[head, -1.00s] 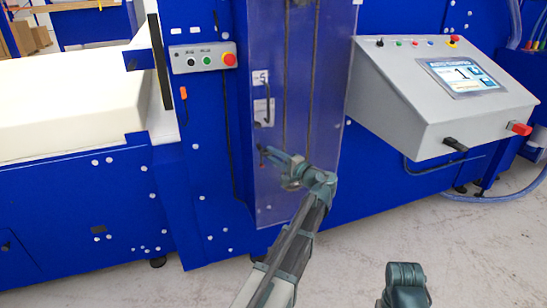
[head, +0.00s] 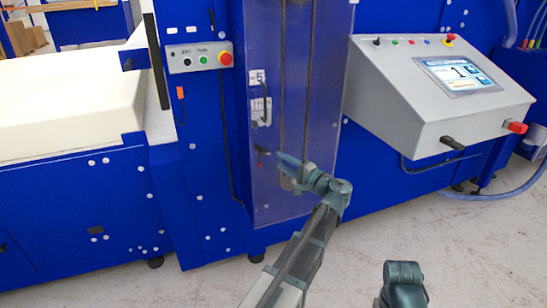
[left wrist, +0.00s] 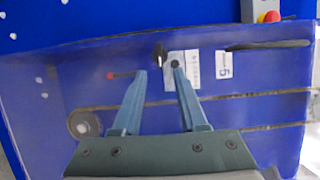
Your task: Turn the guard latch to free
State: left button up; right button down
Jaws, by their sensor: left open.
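The clear guard (head: 322,120) stands upright on the blue machine, and it fills much of the left wrist view (left wrist: 75,100). A small dark latch lever with a red tip (left wrist: 111,75) is on it; in the head view it is tiny (head: 260,151), below the labels. My left gripper (left wrist: 159,70) is open in front of the guard, with nothing visible held. In the left wrist view the lever points left from behind the left fingertip, so its inner end is hidden. Contact cannot be told.
A dark handle (left wrist: 268,45) and white labels (left wrist: 183,70) are on the guard above the latch. A button box (head: 200,58) is on the left, a control console (head: 440,95) on the right. The floor (head: 450,245) in front is clear.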

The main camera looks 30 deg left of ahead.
pick_arm(q)
jog(key=v, duration=0.8)
jog(key=s+d+r+g+h+p, duration=0.2)
jog(key=s+d+g+h+p, duration=0.3)
jog(key=s+d+h+p, duration=1.1)
jog(key=s+d+p, duration=0.7)
jog(key=s+p, duration=0.1)
jog(key=shift+g, duration=0.4)
jog(key=shift+r, duration=0.15)
